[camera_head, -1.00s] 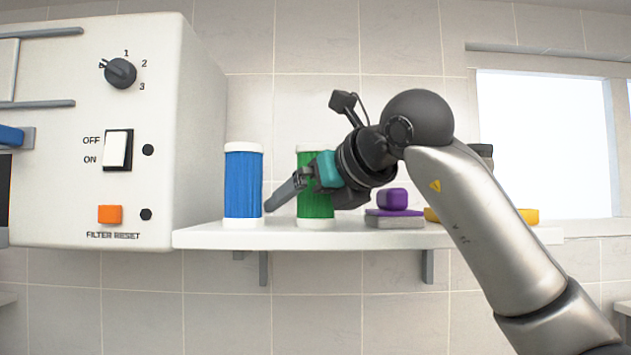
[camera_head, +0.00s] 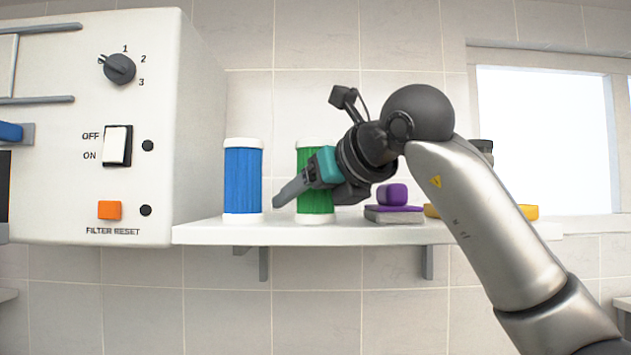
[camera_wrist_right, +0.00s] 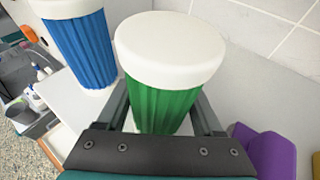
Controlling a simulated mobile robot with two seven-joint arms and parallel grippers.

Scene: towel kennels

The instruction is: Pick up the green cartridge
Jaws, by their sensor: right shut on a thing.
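The green cartridge (camera_head: 316,200) is a ribbed green cylinder with white end caps. It stands upright on the white shelf (camera_head: 300,233), partly hidden behind my right gripper (camera_head: 290,187) in the head view. In the right wrist view the green cartridge (camera_wrist_right: 160,100) sits between the two fingers of my right gripper (camera_wrist_right: 165,115), with its white top cap (camera_wrist_right: 170,45) nearest the camera. The fingers are shut on its sides. Its base appears to rest on the shelf in the head view. My left gripper is not in view.
A blue cartridge (camera_head: 243,180) stands just left of the green one. Purple items (camera_head: 393,204) and yellow ones (camera_head: 530,212) lie to the right on the shelf. A white machine (camera_head: 90,130) with a dial, switch and orange button is at the left.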

